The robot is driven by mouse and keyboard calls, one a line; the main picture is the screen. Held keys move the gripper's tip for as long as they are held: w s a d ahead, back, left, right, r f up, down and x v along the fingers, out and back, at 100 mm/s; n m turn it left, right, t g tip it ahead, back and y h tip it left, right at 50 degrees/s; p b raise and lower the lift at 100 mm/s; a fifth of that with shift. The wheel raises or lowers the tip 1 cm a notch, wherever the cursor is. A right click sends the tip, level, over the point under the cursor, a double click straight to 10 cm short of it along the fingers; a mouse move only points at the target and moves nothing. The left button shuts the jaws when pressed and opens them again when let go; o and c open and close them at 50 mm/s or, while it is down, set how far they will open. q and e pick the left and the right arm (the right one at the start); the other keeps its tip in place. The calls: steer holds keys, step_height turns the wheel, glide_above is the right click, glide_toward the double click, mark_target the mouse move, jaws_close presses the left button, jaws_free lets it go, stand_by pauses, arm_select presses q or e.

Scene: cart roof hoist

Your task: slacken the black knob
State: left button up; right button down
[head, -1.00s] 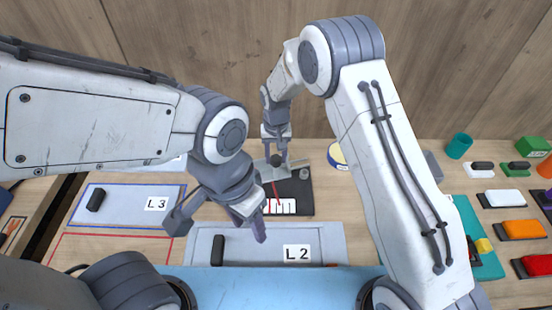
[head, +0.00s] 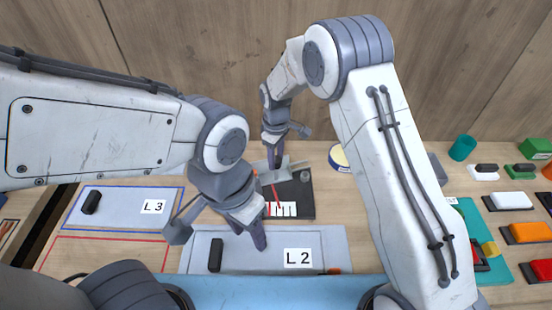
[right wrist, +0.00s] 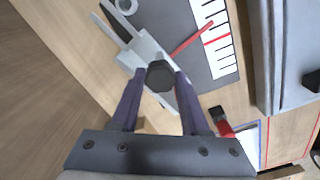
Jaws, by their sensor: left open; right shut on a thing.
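The black knob (right wrist: 160,75) sits between the two fingertips of my right gripper (right wrist: 161,78) in the right wrist view, and the gripper is shut on it. In the head view my right gripper (head: 276,163) hides the knob. The knob is on a pale metal piece (right wrist: 143,52) by a dark plate (head: 299,193) with a white scale (head: 285,209) and a red pointer (right wrist: 189,38). My left gripper (head: 250,237) is open and empty, in front of the plate and above the L 2 panel.
The grey L 2 panel (head: 330,243) has a black handle (head: 215,255); the L 3 panel (head: 125,207) lies to the left. Several coloured blocks and a teal cup (head: 462,148) stand at far right.

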steer(key=n, duration=0.4)
steer(key=shift+s+f+n+b, duration=0.1)
steer(key=shift+n+b, duration=0.2)
steer(key=n, duration=0.3)
steer(key=shift+n, duration=0.4)
steer(key=n, duration=0.3)
steer(key=shift+b, duration=0.35)
steer(key=shift+d+n, duration=0.1)
steer(key=shift+n, duration=1.8)
steer(key=shift+f, duration=0.1)
steer(key=shift+c, duration=1.9)
jaws_free()
